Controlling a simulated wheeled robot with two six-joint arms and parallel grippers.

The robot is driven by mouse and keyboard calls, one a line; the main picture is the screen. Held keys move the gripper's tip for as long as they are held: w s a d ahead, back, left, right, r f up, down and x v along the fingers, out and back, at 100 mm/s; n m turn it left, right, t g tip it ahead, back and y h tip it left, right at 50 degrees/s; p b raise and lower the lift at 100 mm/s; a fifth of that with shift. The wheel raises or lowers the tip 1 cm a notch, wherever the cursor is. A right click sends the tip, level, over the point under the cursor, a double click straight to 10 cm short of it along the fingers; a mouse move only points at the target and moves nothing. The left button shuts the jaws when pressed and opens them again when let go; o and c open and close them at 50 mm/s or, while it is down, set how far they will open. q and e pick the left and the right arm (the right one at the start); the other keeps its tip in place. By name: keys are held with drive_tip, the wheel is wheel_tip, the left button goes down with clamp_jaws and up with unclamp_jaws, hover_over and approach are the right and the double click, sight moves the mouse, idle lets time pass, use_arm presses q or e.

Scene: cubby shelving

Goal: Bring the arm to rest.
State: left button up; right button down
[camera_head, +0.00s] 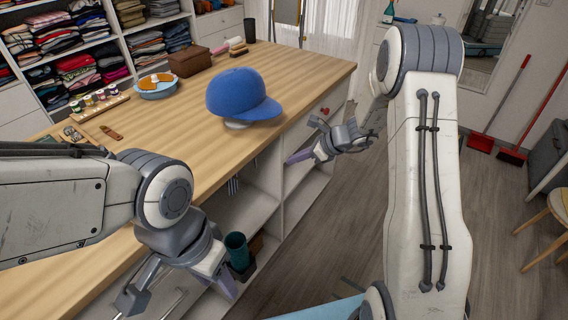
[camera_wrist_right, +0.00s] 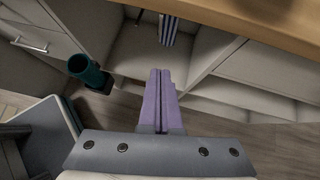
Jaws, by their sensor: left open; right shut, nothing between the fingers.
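My right arm (camera_head: 428,150) reaches down from the upper right in the head view. Its gripper (camera_head: 297,157) hangs beside the counter's front edge, in front of the cubbies. In the right wrist view its two purple fingers (camera_wrist_right: 158,98) lie together, shut with nothing between them. My left arm (camera_head: 60,205) comes in from the left, over the near end of the counter. Its gripper (camera_head: 180,290) points down in front of the counter's front, with its fingers spread apart and empty.
The wooden counter (camera_head: 170,130) bears a blue cap (camera_head: 240,94), a blue bowl (camera_head: 157,90) and small jars. A teal cup (camera_head: 237,251) is low by the cubbies, also in the right wrist view (camera_wrist_right: 86,70). A striped item (camera_wrist_right: 168,30) stands in a cubby. Floor (camera_head: 330,225) lies open between the arms.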

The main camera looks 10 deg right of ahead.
drive_tip(key=s+a+r+n+g+h+p, duration=0.1)
drive_tip(key=s+a+r+n+g+p, duration=0.15)
drive_tip(key=s+a+r+n, duration=0.5)
drive_tip(key=s+a+r+n+g+p, duration=0.1)
drive_tip(key=s+a+r+n+g, duration=0.3)
drive_tip(key=s+a+n, duration=0.65)
drive_tip(key=s+d+r+n+h+p, duration=0.1)
drive_tip(key=s+d+r+n+h, duration=0.1)
drive_tip(key=s+n, duration=0.5)
drive_tip(key=s+d+r+n+h, duration=0.2)
drive_tip(key=s+n, duration=0.5)
drive_tip(key=s, duration=0.4)
drive_tip(key=shift+d+r+n+t+h+p, duration=0.35)
drive_tip(key=shift+r+h, duration=0.1)
drive_tip(key=shift+h, duration=0.35)
